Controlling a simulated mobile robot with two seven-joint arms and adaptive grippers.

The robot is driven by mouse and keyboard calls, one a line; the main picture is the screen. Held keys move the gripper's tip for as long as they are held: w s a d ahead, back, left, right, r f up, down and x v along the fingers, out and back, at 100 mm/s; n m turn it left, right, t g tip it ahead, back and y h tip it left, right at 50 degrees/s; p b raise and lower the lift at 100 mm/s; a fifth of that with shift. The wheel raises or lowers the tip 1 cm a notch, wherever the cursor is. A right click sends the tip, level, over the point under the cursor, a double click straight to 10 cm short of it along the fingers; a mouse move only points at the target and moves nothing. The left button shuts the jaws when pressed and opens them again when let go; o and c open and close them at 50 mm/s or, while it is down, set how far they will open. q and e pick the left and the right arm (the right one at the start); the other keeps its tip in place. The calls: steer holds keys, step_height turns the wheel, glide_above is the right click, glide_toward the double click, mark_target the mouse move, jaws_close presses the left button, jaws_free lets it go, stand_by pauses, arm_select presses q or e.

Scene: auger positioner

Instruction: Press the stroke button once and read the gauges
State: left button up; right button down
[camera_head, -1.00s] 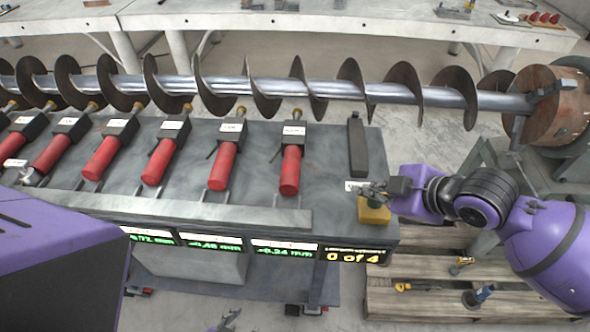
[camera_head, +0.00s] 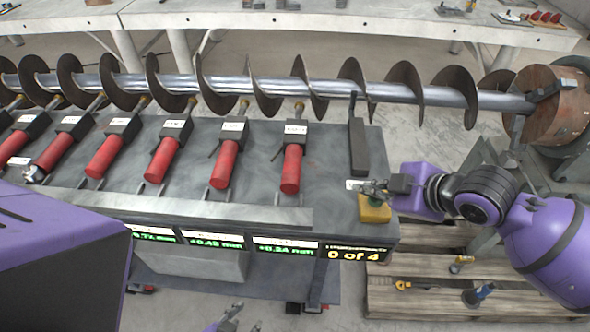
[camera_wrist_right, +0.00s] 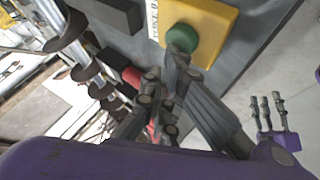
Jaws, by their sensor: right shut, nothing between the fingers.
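A green button (camera_wrist_right: 182,38) sits on a yellow box (camera_head: 374,212) at the bench's right end; the box also shows in the right wrist view (camera_wrist_right: 210,18). My right gripper (camera_head: 372,187) is shut and empty, with its fingertips at the button in the right wrist view (camera_wrist_right: 176,62). Whether they touch is unclear. The gauge displays (camera_head: 285,247) along the bench front show green figures in mm, too small to read surely; one looks like 0.24. A yellow display (camera_head: 353,254) reads 0 of 4. My left gripper (camera_head: 240,317) is open and empty at the bottom edge.
Several red cylinders (camera_head: 291,168) lie on the bench (camera_head: 330,195), pointing towards a long steel auger (camera_head: 330,88). A dark block (camera_head: 358,148) stands behind the yellow box. A pallet (camera_head: 430,305) with tools lies on the floor at right.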

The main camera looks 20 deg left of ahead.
arm_select(q)
steer(key=shift+w+r, duration=0.55)
steer(key=shift+w, duration=0.05)
arm_select(e)
steer(key=shift+r, duration=0.55)
arm_select(q)
steer(key=shift+w, duration=0.1)
arm_select(e)
steer(key=shift+r, duration=0.15)
